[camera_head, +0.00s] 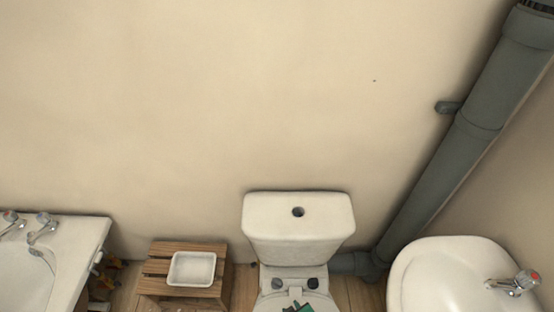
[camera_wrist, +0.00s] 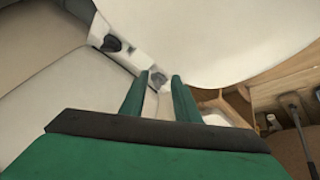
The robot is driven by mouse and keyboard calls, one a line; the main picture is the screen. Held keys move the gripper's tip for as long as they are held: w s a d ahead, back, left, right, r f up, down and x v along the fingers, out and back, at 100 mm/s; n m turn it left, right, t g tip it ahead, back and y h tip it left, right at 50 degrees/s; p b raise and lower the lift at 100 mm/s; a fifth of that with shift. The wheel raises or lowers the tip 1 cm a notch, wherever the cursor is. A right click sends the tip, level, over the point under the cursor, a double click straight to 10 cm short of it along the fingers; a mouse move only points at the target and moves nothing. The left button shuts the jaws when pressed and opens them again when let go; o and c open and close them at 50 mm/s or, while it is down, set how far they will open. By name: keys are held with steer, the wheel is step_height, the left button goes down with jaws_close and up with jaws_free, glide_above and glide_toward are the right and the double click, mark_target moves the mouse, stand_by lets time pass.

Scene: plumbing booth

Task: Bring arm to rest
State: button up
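My gripper (camera_wrist: 160,77) shows in the wrist view with its two green fingers apart and nothing held between them. It points at the back of the toilet, where the hinge fittings (camera_wrist: 112,44) are. A large white rounded part of the toilet (camera_wrist: 215,35) fills the top of that view. In the head view, a small green part of my gripper (camera_head: 303,308) shows at the bottom edge, over the toilet seat area. The toilet cistern (camera_head: 298,232) stands behind it against the wall. Whether the fingers touch the toilet cannot be told. Most of my arm is out of view.
A wooden crate (camera_head: 158,284) with a white tray (camera_head: 192,281) on it stands left of the toilet. A bathtub (camera_head: 75,240) is at far left. A washbasin (camera_head: 430,275) and a grey pipe (camera_head: 445,160) are on the right. The wall above is bare.

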steer(key=s+a+r+m+t, duration=0.1)
steer(key=s+r+m+t, duration=0.1)
steer(key=s+r, duration=0.4)
steer(key=s+a+r+m+t, duration=0.2)
steer(key=s+r+t, duration=0.2)
steer(key=r, duration=1.1)
steer(key=s+a+r+m+t+h, duration=0.1)
steer(key=s+a+r+m+t, duration=0.1)
steer(key=s+r, duration=0.5)
step_height(320, 180, up, 4)
steer(key=shift+s+f+m+t, duration=0.15)
steer(key=shift+s+m+t, duration=0.25)
steer(key=shift+t, duration=0.3)
steer(key=shift+w+a, duration=0.1)
steer(key=shift+w, duration=0.05)
